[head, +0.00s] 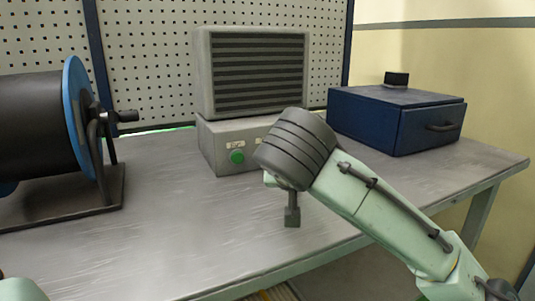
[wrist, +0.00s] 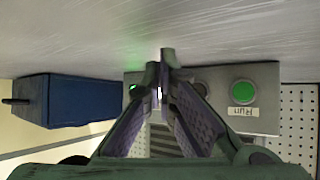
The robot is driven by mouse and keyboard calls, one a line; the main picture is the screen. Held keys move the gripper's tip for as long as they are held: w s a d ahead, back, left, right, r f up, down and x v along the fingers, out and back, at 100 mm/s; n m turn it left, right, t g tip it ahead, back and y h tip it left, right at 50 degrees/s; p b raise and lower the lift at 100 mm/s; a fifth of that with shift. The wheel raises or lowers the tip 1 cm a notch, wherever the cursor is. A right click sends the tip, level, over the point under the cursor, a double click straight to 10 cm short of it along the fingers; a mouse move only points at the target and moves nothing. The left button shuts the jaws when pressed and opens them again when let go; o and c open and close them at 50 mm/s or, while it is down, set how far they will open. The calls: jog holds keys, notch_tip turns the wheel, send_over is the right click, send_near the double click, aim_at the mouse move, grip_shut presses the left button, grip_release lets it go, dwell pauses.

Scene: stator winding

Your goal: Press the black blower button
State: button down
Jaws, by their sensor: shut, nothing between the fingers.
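The blower (head: 250,75) is a grey louvred unit on a grey control box (head: 212,160) at the back of the bench. A green button (head: 237,157) is on the box front; it also shows in the wrist view (wrist: 242,92) above an upside-down "RUN" label. A dark round button (wrist: 201,88) sits beside it in the wrist view, partly hidden by a finger. My arm hides that part of the box in the head view. My gripper (head: 292,215) is shut and empty, pointing down over the bench in front of the box. Its fingertips (wrist: 167,56) meet in the wrist view.
A blue drawer box (head: 365,125) with a small black block (head: 397,79) on top stands at the right. A black drum with a blue flange (head: 76,110) stands on a frame at the left. The bench between (head: 165,225) is clear. A pegboard is behind.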

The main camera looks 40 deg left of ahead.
jog(key=shift+w+a+p, duration=0.2)
jog(key=shift+w+a, duration=0.35)
jog(key=shift+a, duration=0.8)
jog(key=shift+w+a+p, duration=0.25)
jog(key=shift+w+a, duration=0.35)
jog(key=shift+a, duration=0.75)
jog(key=shift+w+a+p, duration=0.2)
jog(key=shift+w+a, duration=0.35)
jog(key=shift+a, duration=0.8)
jog(key=shift+w+a, duration=0.15)
jog(key=shift+a, duration=0.25)
jog(key=shift+w+a+p, duration=0.15)
jog(key=shift+a+p, duration=0.2)
jog(key=shift+s+d, duration=0.3)
jog(key=shift+d, duration=0.45)
jog(key=shift+s+d+b, duration=0.15)
jog(key=shift+s+d, duration=0.15)
jog(key=shift+d, duration=0.45)
jog(key=shift+s+d+b, duration=0.1)
jog(key=shift+s+d, duration=0.25)
jog(key=shift+d, duration=0.45)
jog(key=shift+s+d+b, duration=0.15)
jog(key=shift+s+d, duration=0.15)
jog(key=shift+d, duration=0.45)
